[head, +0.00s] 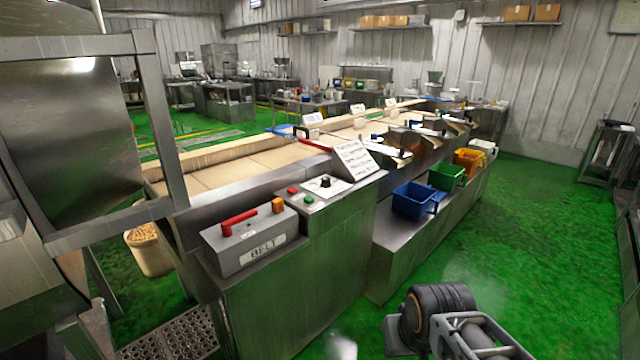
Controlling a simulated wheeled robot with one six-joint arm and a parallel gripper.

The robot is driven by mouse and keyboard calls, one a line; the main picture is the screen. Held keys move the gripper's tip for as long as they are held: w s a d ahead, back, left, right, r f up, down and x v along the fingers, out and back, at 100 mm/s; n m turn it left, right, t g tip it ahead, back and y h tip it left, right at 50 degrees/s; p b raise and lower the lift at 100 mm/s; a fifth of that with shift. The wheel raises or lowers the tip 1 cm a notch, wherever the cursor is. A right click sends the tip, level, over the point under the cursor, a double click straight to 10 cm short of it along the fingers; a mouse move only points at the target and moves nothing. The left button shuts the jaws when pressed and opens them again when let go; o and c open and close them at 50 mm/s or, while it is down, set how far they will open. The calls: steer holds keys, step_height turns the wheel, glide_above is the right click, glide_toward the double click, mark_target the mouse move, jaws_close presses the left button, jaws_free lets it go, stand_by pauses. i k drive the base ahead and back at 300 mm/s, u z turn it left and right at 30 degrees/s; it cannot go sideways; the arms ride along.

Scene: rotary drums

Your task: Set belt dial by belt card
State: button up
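The belt dial (325,182) is a small black knob on a pale plate on top of the steel control cabinet, in the middle of the head view. Its pointer setting is too small to read. A white card (353,156) with lines of dark writing stands tilted just behind and right of the dial; I take it as the belt card, and its words are not legible here. Part of my arm shows at the bottom right, well apart from the dial and over the floor. The gripper's fingers are not visible.
Left of the dial are a red button (293,190), a green button (308,199) and a box labelled BELT (262,252) with a red lever (239,217). The conveyor (205,178) runs behind. A blue bin (413,203) and other bins line its right side. Green floor (545,250) is clear at right.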

mark_target(326, 181)
steer(key=u, duration=0.45)
steer(key=k, duration=0.45)
steer(key=z, duration=0.35)
steer(key=i, duration=0.65)
steer(key=z, duration=0.75)
steer(key=i, duration=1.6)
steer(key=u, duration=1.3)
steer(key=i, duration=0.5)
steer(key=u, duration=0.55)
